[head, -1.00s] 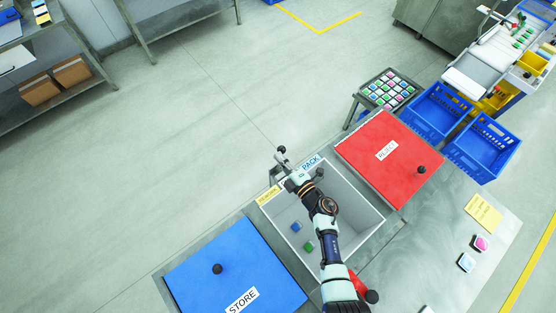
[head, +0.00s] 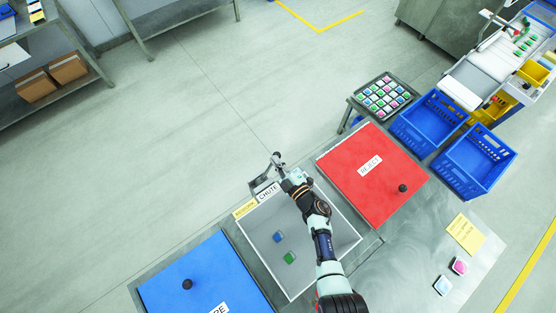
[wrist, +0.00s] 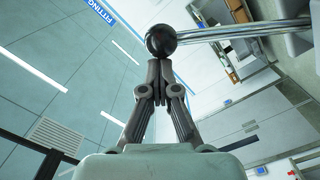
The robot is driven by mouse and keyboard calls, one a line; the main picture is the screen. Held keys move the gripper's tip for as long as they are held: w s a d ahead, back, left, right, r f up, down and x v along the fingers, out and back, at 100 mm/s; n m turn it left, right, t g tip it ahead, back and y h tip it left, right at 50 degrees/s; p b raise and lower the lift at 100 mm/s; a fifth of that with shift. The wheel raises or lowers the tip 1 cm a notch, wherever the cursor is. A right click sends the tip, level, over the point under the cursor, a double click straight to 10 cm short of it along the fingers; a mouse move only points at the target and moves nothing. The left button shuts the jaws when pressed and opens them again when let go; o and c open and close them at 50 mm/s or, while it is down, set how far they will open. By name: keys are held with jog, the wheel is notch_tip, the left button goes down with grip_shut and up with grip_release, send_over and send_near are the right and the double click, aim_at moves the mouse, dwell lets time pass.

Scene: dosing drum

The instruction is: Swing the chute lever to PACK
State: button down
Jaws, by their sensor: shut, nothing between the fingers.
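The chute lever is a metal rod with a black ball knob (head: 277,156), at the far edge of the open grey bin (head: 340,263). A white CHUTE label (head: 268,191) shows on that edge; the PACK label is hidden behind my arm. My gripper (head: 288,174) is shut and empty, reaching over the bin to the lever. In the wrist view the knob (wrist: 161,40) sits right at my closed fingertips (wrist: 160,62), with the rod (wrist: 245,31) running off to the right. I cannot tell whether they touch.
A blue STORE lid (head: 205,275) lies left of the bin and a red REJECT lid (head: 372,174) lies right. A blue piece (head: 278,237) and a green piece (head: 290,257) lie in the bin. Blue crates (head: 474,160) and a tray (head: 382,96) stand farther right.

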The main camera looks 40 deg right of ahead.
jog(key=shift+s+d+f, duration=0.15)
jog(key=shift+f, duration=0.1)
jog(key=a+r+p, duration=0.3)
jog(key=r+p, duration=0.1)
jog(key=s+a, duration=0.2)
jog(key=s, duration=0.8)
jog(key=shift+f+p, duration=0.2)
jog(key=shift+p, duration=0.1)
